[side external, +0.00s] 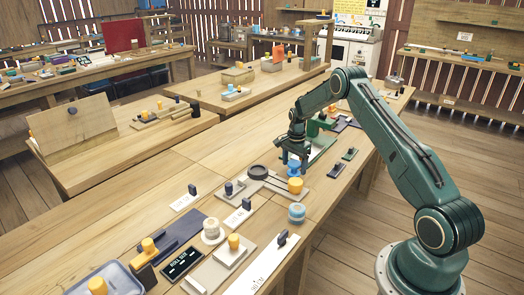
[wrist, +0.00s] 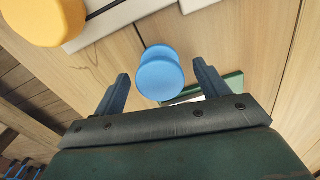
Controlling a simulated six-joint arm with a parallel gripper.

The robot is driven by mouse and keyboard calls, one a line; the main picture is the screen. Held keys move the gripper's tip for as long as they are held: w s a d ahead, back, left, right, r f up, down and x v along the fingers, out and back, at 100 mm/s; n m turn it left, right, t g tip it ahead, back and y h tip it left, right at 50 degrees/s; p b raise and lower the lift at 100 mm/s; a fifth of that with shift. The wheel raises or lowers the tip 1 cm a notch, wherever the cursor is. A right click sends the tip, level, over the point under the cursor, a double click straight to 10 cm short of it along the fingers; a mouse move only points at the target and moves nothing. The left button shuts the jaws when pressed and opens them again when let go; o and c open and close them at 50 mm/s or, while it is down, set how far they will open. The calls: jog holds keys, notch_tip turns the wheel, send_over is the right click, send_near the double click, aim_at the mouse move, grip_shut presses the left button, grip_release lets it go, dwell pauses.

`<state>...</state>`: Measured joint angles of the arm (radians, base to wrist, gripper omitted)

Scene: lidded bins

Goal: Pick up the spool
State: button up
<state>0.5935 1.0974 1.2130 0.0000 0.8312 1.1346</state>
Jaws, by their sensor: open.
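A blue spool (wrist: 160,80) with two round flanges shows in the wrist view between and slightly beyond my two fingertips. It stands on the wooden bench under my gripper in the side view (side external: 293,168). My gripper (side external: 291,156) points down at it, with its fingers open. In the wrist view my gripper (wrist: 160,70) has clear gaps on both sides of the spool, and neither finger visibly touches it. I cannot tell the exact height of the fingertips above the bench.
A yellow knob (side external: 295,185) on a grey board stands close to the spool, and it shows in the wrist view (wrist: 42,18). A green-framed piece (side external: 319,148) lies just behind. A white spool (side external: 213,231) and a blue-topped round container (side external: 296,212) stand nearer on the bench.

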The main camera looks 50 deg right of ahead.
aim_at(295, 163)
jog(key=c, duration=1.1)
jog(key=shift+o, duration=0.2)
jog(key=shift+r, duration=0.15)
notch_tip(295, 163, up, 20)
dwell(0.4)
